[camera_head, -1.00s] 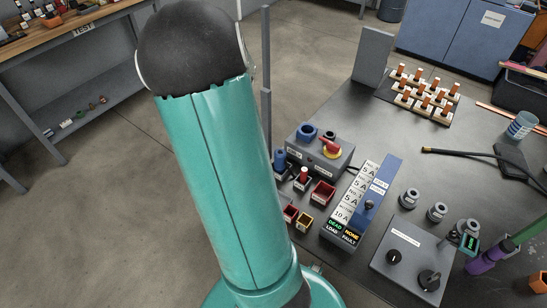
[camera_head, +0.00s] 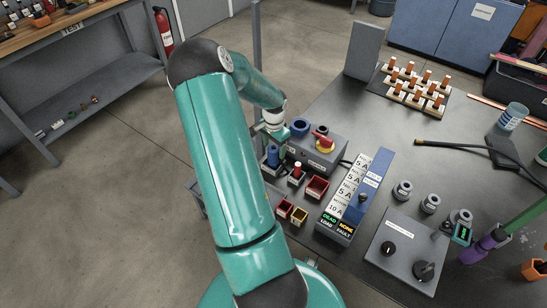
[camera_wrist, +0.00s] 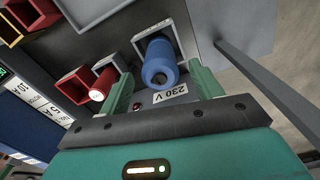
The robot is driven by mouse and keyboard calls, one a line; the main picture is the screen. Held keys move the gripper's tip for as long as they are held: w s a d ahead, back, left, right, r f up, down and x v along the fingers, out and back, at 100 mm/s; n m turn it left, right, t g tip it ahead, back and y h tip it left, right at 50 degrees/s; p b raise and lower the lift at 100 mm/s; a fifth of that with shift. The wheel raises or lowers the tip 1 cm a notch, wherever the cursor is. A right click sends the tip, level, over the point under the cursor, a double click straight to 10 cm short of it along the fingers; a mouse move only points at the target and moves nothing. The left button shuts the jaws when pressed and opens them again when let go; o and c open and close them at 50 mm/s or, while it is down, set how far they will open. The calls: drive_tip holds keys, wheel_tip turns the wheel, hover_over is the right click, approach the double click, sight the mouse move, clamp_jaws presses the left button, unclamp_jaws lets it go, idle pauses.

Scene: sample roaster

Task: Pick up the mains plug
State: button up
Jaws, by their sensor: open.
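The blue mains plug (camera_head: 273,156) stands upright in a small square holder at the left edge of the table. In the wrist view the blue plug (camera_wrist: 160,60) sits in a grey square-rimmed holder, beside a label reading 230 V. My gripper (camera_wrist: 163,78) is open, one green finger on each side of the plug in that view. Whether the fingers touch it or are still above it, I cannot tell. In the head view my gripper (camera_head: 270,132) is close over the plug, and its fingertips are hard to make out.
A grey box (camera_head: 318,148) with a blue socket (camera_head: 300,127) and a red-and-yellow switch stands right beside the plug. A red plug (camera_head: 297,168) and red bins (camera_head: 317,187) are close by. A grey post (camera_head: 257,45) rises behind my arm.

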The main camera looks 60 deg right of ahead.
wheel_tip(320, 180, down, 5)
drive_tip(key=shift+f, duration=0.15)
drive_tip(key=c, duration=1.2)
